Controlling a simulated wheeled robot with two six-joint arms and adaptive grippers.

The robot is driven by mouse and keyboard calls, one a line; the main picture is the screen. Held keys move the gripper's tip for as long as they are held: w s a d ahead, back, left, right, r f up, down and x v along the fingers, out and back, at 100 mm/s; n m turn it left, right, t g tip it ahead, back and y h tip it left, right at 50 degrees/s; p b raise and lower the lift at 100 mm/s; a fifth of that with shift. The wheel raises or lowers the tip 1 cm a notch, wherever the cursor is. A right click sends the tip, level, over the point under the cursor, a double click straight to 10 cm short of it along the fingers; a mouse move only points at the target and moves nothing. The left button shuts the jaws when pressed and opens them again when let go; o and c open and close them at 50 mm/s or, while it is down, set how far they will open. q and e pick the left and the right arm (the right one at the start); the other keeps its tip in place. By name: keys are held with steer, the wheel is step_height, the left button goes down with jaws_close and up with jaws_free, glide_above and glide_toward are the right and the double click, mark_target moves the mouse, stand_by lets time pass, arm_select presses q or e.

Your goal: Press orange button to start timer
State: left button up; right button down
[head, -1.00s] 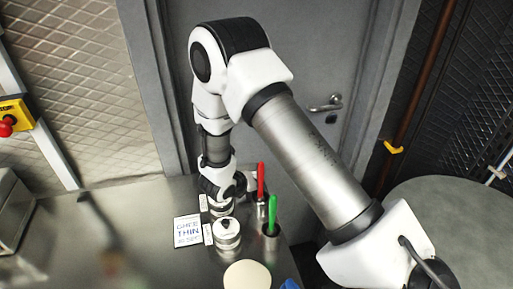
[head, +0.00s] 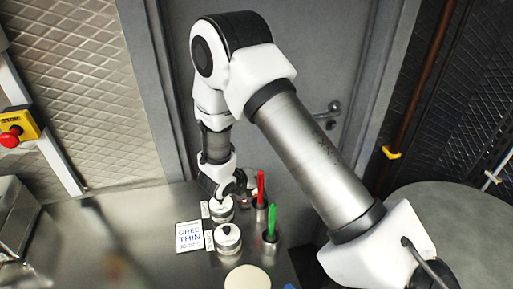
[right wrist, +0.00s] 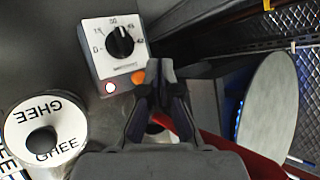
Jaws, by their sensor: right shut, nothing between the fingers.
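The timer box (right wrist: 118,45) shows in the right wrist view with a white dial face and a black knob (right wrist: 120,42). In the head view my right gripper (head: 240,190) is at the far end of the counter, and I cannot make out the timer there. My left gripper is not in view.
A ghee jar (right wrist: 45,133) stands left of the gripper in the wrist view. In the head view, two lidded jars, a sign (head: 189,237), and holders with a red handle (head: 261,185) and a green handle (head: 272,222) crowd the counter (head: 145,225).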

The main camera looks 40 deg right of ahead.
step_height(320, 180, up, 3)
steer(key=shift+f+p, duration=0.1)
steer(key=shift+p, duration=0.7)
steer(key=shift+f, duration=0.1)
